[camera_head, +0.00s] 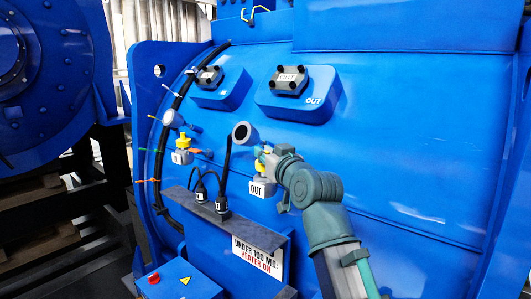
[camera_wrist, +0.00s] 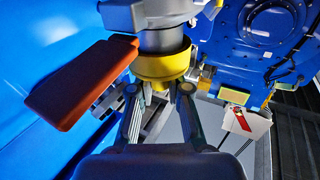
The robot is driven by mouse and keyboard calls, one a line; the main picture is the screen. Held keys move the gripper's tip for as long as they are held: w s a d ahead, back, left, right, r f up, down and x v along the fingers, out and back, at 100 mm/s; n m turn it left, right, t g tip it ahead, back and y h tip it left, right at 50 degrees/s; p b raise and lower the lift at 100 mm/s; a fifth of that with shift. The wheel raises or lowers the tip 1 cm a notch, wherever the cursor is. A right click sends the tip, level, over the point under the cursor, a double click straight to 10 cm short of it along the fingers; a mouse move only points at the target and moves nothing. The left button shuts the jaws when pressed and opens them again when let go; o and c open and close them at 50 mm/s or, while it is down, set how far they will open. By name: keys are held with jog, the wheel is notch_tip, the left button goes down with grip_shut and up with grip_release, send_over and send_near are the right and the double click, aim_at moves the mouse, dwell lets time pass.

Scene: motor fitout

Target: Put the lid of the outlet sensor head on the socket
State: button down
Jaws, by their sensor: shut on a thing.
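In the head view the outlet sensor head shows as a grey round body (camera_head: 243,132) with a dark opening facing the camera. Below it is a small box labelled OUT (camera_head: 262,187). My gripper (camera_head: 265,155) is just right of the head, close to the blue wall. In the wrist view my gripper (camera_wrist: 160,92) is shut on a yellow round part, apparently the lid (camera_wrist: 162,67). A grey cylinder (camera_wrist: 163,40) lies directly behind the yellow part. I cannot tell whether the two touch. My gripper hides part of the yellow part in the head view.
Black plugs (camera_head: 222,208) stand on a dark ledge below. In the wrist view an orange-brown block (camera_wrist: 82,80) is close on the left. The blue wall right of my arm is clear.

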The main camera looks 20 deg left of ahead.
jog(key=shift+f, duration=0.35)
jog(key=c, duration=1.1)
grip_release()
jog(key=shift+o, duration=0.2)
jog(key=shift+s, duration=0.1)
jog(key=v, duration=1.2)
